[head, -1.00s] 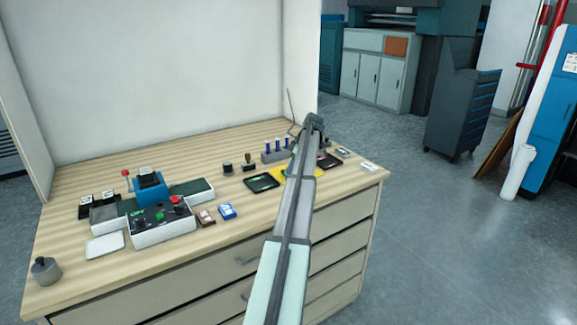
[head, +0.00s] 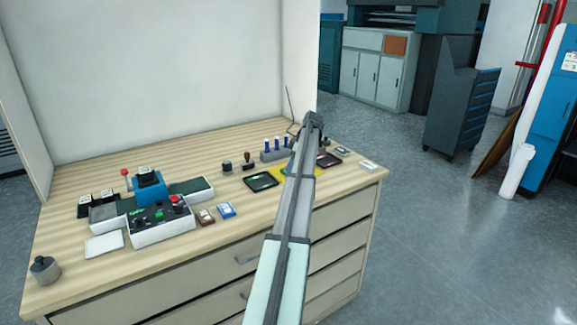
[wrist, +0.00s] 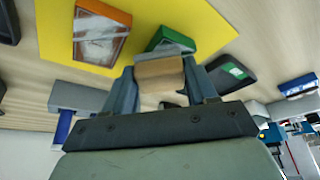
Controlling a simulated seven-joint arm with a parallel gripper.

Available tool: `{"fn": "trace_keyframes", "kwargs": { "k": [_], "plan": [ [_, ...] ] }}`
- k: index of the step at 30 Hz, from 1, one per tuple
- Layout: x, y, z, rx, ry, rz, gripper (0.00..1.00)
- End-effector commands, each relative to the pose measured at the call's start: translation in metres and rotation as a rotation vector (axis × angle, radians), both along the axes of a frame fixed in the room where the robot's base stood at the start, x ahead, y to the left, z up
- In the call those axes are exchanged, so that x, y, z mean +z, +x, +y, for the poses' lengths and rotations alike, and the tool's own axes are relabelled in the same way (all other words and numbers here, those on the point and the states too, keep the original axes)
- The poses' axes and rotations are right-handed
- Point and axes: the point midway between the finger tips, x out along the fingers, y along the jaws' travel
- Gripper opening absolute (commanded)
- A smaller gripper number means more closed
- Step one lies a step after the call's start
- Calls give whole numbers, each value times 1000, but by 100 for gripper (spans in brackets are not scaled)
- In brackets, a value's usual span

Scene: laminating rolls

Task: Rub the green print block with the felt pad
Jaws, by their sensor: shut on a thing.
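My gripper (wrist: 160,82) is shut on a small tan block with a grey layer at its far end, which looks like the felt pad (wrist: 160,70). In the wrist view the green print block (wrist: 165,36) lies on the yellow mat (wrist: 60,40), just beyond the pad. The pad's grey end overlaps the near part of the green block in this view; I cannot tell whether they touch. In the head view my arm covers the gripper, the pad and most of the yellow mat (head: 312,173).
An orange print block (wrist: 100,36) sits on the same mat. A black tray with green inside (head: 261,181) lies left of my arm. A rack with blue-handled tools (head: 274,153) stands behind it. A blue and grey machine (head: 150,195) fills the table's left part.

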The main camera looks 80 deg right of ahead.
Motion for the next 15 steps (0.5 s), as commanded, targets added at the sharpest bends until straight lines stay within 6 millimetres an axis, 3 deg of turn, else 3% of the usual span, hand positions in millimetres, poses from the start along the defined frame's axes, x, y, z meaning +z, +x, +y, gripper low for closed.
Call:
{"fn": "trace_keyframes", "kwargs": {
  "k": [2, 15],
  "plan": [
    [0, -5, -8, 0, 0, 1, 33],
    [0, 21, 26, 2, -1, 0, 33]
  ]
}}
